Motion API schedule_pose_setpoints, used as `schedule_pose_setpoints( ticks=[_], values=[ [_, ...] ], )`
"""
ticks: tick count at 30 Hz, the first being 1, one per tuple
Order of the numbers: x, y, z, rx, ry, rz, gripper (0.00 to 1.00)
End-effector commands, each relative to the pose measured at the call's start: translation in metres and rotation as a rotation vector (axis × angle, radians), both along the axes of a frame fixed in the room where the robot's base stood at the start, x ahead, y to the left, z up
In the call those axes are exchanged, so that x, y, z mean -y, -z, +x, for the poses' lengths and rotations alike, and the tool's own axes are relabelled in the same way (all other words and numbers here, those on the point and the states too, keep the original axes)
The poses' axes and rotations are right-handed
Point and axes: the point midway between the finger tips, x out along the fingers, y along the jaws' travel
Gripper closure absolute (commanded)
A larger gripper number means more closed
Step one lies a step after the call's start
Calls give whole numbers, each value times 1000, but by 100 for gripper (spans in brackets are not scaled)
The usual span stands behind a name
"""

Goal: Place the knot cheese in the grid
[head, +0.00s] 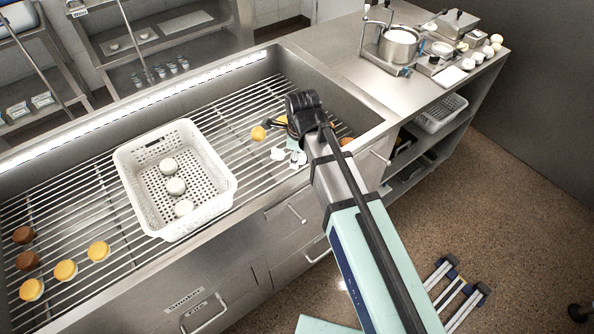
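The grid (75,215) is a rack of parallel metal bars in a long steel basin. My gripper (268,124) is low over its right part, beside a yellow-orange round cheese (258,133). Whether it touches that cheese, and how its fingers stand, is too small to tell. White, uneven lumps (278,154) lie on the bars just below my gripper; they may be the knot cheese. A white perforated basket (219,192) stands on the grid left of my gripper, with three round white cheeses (176,186) inside. My arm hides part of the grid's right end.
Yellow-orange rounds (66,270) and brown rounds (27,260) lie on the grid at the lower left. A brown round (346,141) lies by my arm. Bare bars show between basket and gripper. The basin's front wall (240,222) borders the grid. A pot (398,47) stands on the right counter.

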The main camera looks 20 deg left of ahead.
Motion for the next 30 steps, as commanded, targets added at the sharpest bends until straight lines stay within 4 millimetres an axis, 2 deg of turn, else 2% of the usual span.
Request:
schedule_pose_setpoints(
  ticks=[3, 7, 16, 24, 30],
  values=[
    [0, 23, -1, -3, 0, -2, 83],
    [0, 41, 0, -2, 0, -1, 83],
    [0, 57, 0, -1, 0, 0, 83],
    [0, 86, 0, -2, 0, -1, 83],
    [0, 88, 0, 0, 0, 0, 83]
  ],
)
